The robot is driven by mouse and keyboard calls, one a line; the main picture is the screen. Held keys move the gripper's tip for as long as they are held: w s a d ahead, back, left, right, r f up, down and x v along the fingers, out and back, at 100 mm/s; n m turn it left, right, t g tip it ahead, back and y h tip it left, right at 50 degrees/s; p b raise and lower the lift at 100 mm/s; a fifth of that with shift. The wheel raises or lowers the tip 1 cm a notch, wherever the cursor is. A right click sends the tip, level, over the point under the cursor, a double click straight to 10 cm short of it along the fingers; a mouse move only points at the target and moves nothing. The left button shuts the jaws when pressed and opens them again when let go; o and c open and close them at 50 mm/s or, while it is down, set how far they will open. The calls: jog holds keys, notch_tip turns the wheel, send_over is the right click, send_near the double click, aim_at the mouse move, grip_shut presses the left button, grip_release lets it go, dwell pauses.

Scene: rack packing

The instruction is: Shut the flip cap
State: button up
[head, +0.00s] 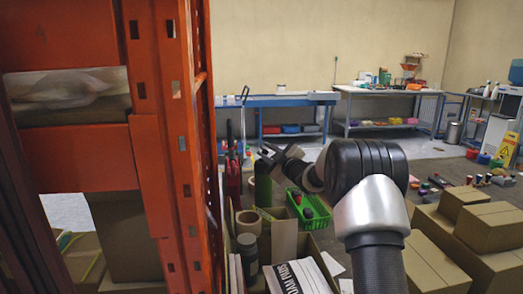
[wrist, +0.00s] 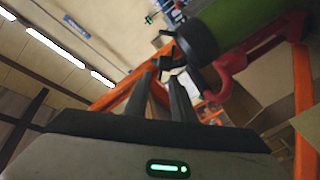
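A green bottle with a black top (wrist: 197,42) lies across the upper right of the wrist view, which is itself tilted. A small dark piece (wrist: 167,50) sticks out beside the black top; it may be the flip cap's lid, raised, but it is too small to be sure. In the head view the dark green bottle (head: 263,188) stands upright among the boxes. My gripper (head: 265,151) is at the height of the bottle's top, close to it. In the wrist view my gripper (wrist: 162,73) shows two fingers a little apart, with nothing between them.
An orange rack post (head: 172,130) stands left of the bottle. A red tool (head: 233,178) is beside the bottle, and a green basket (head: 308,208) is to its right. A tape roll (head: 248,222) and an open carton (head: 284,232) are in front. Cardboard boxes (head: 490,226) fill the lower right.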

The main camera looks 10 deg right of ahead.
aim_at(263, 149)
jog(key=shift+x, duration=2)
grip_shut()
jog(key=shift+s, duration=0.1)
